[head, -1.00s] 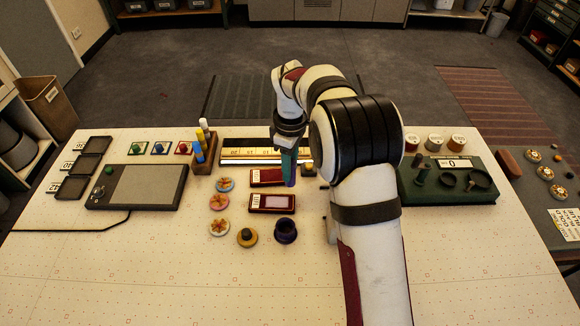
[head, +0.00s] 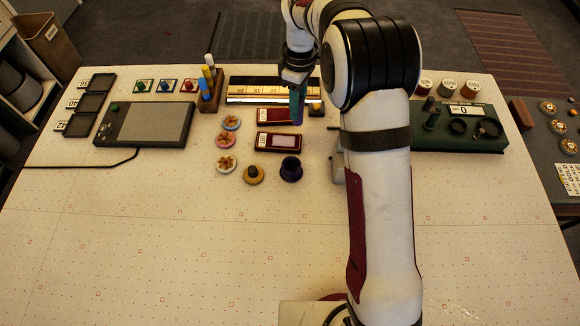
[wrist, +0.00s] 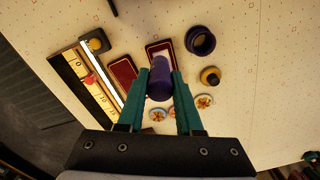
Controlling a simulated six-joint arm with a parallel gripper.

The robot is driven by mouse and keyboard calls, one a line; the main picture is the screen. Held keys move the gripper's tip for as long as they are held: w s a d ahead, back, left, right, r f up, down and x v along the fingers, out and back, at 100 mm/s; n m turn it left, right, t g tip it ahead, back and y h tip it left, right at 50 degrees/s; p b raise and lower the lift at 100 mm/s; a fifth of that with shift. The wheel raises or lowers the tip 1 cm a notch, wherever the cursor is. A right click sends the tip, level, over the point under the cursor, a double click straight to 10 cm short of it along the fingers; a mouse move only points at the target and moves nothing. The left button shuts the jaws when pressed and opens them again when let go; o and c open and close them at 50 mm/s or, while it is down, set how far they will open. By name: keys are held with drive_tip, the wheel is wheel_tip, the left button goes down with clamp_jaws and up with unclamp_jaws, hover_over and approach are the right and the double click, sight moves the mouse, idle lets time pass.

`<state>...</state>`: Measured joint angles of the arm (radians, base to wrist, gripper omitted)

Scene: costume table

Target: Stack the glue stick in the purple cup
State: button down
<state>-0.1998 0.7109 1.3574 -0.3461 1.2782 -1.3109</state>
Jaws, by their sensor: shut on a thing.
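The glue stick is a purple cylinder (wrist: 160,84), shut between the two teal fingers of my gripper (wrist: 161,85) in the wrist view. In the head view my gripper (head: 297,105) points down over the dark red boxes, behind the cup, and the fingers mostly cover the glue stick. The purple cup (head: 291,170) stands upright on the table in front of the boxes. In the wrist view the cup (wrist: 200,41) is up and right of the glue stick, apart from it, with its open mouth showing.
Dark red boxes (head: 279,142) lie behind the cup. A yellow disc with a dark knob (head: 253,175) sits left of it, with several flowered discs (head: 226,140) beyond. A wooden block with markers (head: 211,92) stands back left. The table front is clear.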

hover_over(291, 157)
drive_tip(key=s, duration=0.2)
wheel_tip(291, 157, down, 8)
drive_tip(key=shift+f, duration=0.15)
drive_tip(key=shift+f, duration=0.2)
